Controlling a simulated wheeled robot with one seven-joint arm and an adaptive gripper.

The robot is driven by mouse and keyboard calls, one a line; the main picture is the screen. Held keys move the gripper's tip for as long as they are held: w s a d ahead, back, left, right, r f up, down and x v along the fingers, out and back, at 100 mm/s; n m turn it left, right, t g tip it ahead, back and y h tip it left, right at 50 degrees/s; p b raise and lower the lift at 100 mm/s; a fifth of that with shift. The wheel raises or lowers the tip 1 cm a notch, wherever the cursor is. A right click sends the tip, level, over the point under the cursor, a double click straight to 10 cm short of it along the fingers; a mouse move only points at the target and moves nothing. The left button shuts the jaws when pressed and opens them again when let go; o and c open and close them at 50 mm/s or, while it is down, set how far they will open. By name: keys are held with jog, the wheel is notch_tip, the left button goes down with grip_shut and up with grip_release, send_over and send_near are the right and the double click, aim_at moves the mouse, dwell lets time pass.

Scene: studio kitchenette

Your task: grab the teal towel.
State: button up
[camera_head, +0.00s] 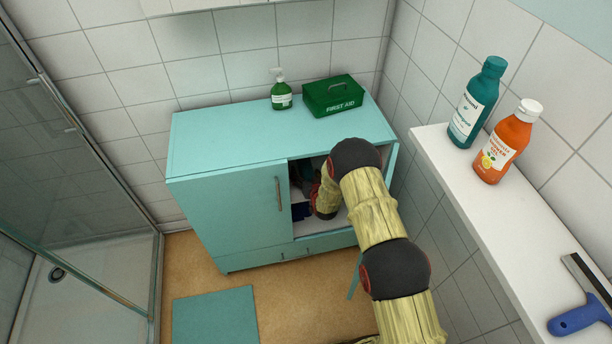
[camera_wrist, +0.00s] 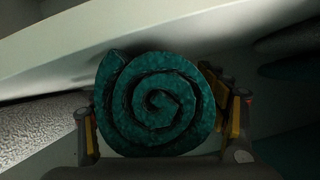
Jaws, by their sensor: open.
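The teal towel (camera_wrist: 158,106) is rolled up, its spiral end facing the wrist camera. My gripper (camera_wrist: 162,110) is open, with one finger at the left side of the roll and the other at the right. The towel sits between the fingers; I cannot tell whether either finger touches it. In the head view my arm reaches through the open right side of the teal cabinet (camera_head: 225,212). My fingers and the towel are not clearly visible there, hidden by the arm and the cabinet's shadow.
A grey textured thing (camera_wrist: 38,128) lies left of the towel, and dark teal shapes (camera_wrist: 290,68) are at the right. A pale panel (camera_wrist: 160,28) runs close above. The first aid box (camera_head: 333,97) and green pump bottle (camera_head: 281,94) stand on top.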

jog(key=shift+c, duration=0.2)
jog(key=c, duration=1.3)
